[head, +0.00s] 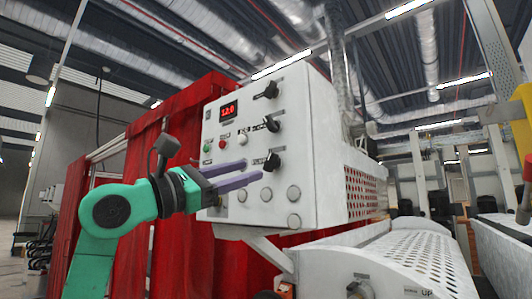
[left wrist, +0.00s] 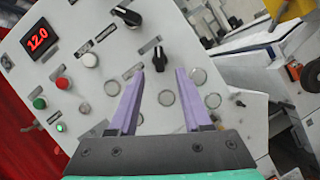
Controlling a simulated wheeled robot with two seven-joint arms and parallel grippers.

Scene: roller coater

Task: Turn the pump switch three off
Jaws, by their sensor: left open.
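A white control panel (head: 295,130) carries three black rotary switches in a column on its right side: a top switch (head: 266,91), a middle switch (head: 271,124) and a bottom switch (head: 272,161). Their labels are too small to read. My left gripper (head: 253,170) is open and empty, its purple fingers pointing at the bottom switch from the left. In the left wrist view the bottom switch (left wrist: 160,58) lies just beyond and between the fingertips (left wrist: 160,73), apparently not touched. The middle switch (left wrist: 126,15) is at the top edge there. My right gripper is not in view.
A red digital display (head: 229,110) and green, red and white buttons (head: 222,143) sit left of the switches. Several round grey caps (head: 293,194) line the panel's bottom. A red curtain (head: 185,135) hangs behind. A white perforated machine cover (head: 415,250) stands at lower right.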

